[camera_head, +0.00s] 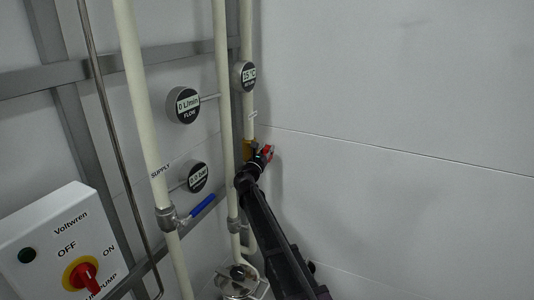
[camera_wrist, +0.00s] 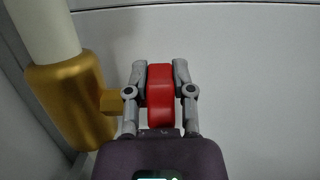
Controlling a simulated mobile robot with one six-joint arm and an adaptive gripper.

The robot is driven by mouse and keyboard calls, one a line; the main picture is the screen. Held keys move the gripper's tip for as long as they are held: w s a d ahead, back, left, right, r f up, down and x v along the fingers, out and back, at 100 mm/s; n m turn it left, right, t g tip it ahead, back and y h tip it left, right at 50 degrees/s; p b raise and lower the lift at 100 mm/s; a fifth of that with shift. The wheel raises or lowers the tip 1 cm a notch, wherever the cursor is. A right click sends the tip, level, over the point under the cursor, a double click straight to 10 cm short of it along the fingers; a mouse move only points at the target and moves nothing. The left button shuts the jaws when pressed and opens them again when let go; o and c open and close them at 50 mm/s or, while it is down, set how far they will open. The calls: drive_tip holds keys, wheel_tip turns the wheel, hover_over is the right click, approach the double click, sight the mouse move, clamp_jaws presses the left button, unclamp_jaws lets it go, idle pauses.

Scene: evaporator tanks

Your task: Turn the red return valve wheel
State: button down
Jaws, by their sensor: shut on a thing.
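The red return valve wheel (camera_wrist: 160,92) fills the middle of the wrist view, edge-on between the two grey fingers. It is joined on its left to a brass valve body (camera_wrist: 68,100) on a cream pipe (camera_wrist: 42,30). My gripper (camera_wrist: 160,70) is shut on the wheel, one finger on each side. In the head view, my gripper (camera_head: 262,160) is at the far end of my dark arm, and a little red of the wheel (camera_head: 268,151) shows past it. The brass body (camera_head: 248,149) is partly hidden there.
A supply pipe (camera_head: 140,90) with a blue lever (camera_head: 201,207) stands left of my arm. Flow (camera_head: 184,105), pressure (camera_head: 195,177) and temperature (camera_head: 244,75) gauges are nearby. A pump switch box (camera_head: 62,245) is at lower left. The right side is bare wall (camera_head: 400,100).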

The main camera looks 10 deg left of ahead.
drive_tip(key=shift+c, duration=2.4)
unclamp_jaws()
drive_tip(key=shift+r, duration=0.1)
